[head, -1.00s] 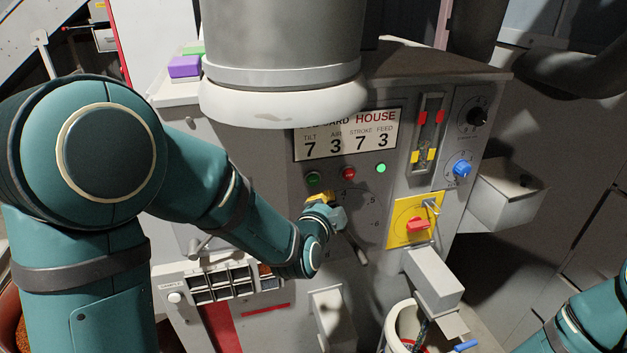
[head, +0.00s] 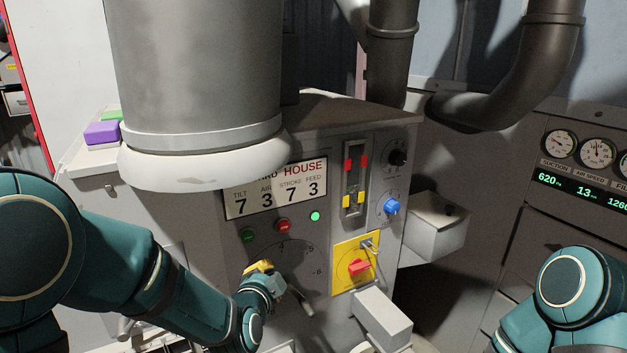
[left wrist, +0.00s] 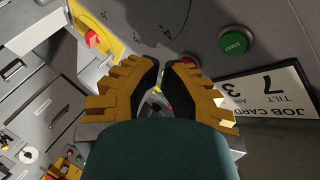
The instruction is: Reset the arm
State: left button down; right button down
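My left arm comes in from the left in the head view. Its gripper (head: 259,267), with yellow fingers, is in front of the grey control panel, at the left of a numbered dial (head: 296,257). In the left wrist view the two fingers (left wrist: 167,66) have black pads and stand a little apart, with a narrow gap between the tips. I see nothing clearly gripped. A grey lever handle (head: 300,299) shows just right of the gripper; I cannot tell whether they touch. My right arm (head: 563,290) shows at the lower right; its gripper is out of view.
The panel carries a job card (head: 276,190), green (head: 248,236) and red (head: 283,226) buttons, a yellow plate with a red switch (head: 359,267) and a blue knob (head: 391,206). A thick grey pipe (head: 200,80) hangs in front. Grey boxes (head: 384,317) jut out.

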pick_arm(q)
jog(key=s+d+f+n+g+h+b, duration=0.1)
jog(key=s+f+n+g, duration=0.25)
jog(key=f, duration=0.75)
jog(key=s+f+n+g+b, duration=0.1)
jog(key=s+f+n+g, duration=0.25)
jog(key=f, duration=0.75)
jog(key=s+d+f+n+g+h+b, duration=0.1)
jog(key=s+f+n+g, duration=0.2)
jog(key=s+f, duration=0.3)
jog(key=s+d+f+n+g+h+b, duration=0.1)
jog(key=s+d+f+n+g, duration=0.1)
jog(key=s+f, duration=0.4)
jog(key=s+n, duration=0.1)
jog(key=s, duration=0.1)
jog(key=shift+s+d+f+n+g, duration=0.25)
jog(key=shift+s+f+n+g, duration=0.05)
jog(key=shift+f+n+g, duration=0.1)
